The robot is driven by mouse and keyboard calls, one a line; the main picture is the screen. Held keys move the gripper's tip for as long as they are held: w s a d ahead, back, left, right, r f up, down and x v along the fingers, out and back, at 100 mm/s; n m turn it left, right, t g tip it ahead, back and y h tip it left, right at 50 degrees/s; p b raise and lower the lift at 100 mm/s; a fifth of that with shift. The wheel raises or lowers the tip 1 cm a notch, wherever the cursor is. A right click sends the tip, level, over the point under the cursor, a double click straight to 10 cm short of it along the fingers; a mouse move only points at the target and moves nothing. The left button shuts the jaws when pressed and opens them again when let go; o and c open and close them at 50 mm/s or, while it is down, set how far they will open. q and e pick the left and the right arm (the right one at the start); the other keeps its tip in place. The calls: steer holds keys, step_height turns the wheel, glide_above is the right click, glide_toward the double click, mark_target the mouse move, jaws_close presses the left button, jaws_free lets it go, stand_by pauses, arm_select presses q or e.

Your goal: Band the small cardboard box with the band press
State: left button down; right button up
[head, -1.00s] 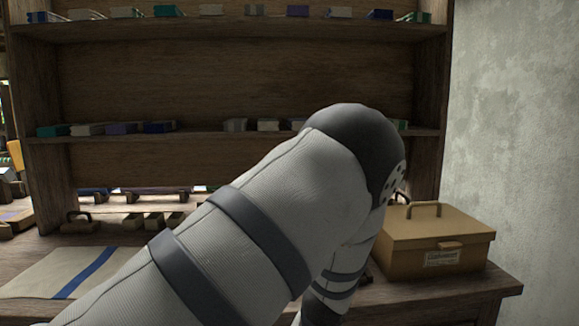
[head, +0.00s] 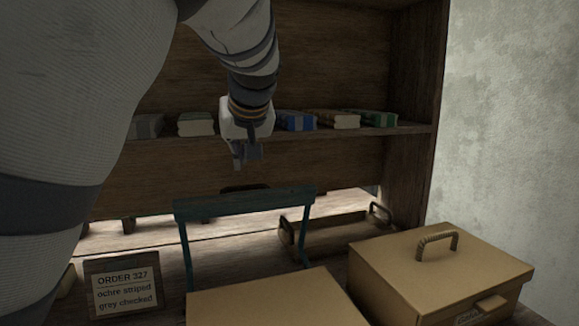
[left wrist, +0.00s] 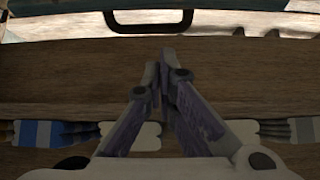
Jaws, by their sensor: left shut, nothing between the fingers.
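The band press shows as a teal frame (head: 245,203) with two legs, a crossbar and a dark handle (head: 245,188) at the top. A plain tan cardboard box (head: 270,300) shows its flat top at the bottom middle of the head view, in front of the frame's legs; its lower part is cut off. My left gripper (head: 243,158) points down above the crossbar, apart from it, shut and empty. In the left wrist view its fingertips (left wrist: 163,62) are together, and a dark handle (left wrist: 148,22) lies beyond them. My right gripper is not in view.
A larger tan box (head: 440,270) with a carrying handle stands at the right. A wooden tray (head: 335,236) with end handles lies behind. An order card (head: 123,285) stands at the left. A shelf (head: 400,130) with folded cloths is behind my gripper.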

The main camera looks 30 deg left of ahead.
arm_select(q)
steer(key=shift+w+a+r, duration=0.15)
steer(key=shift+a+r, duration=0.1)
steer(key=shift+r, duration=0.05)
steer(key=shift+a, duration=0.1)
steer(key=x, duration=0.9)
steer(key=shift+f, duration=0.2)
steer(key=shift+w, duration=0.1)
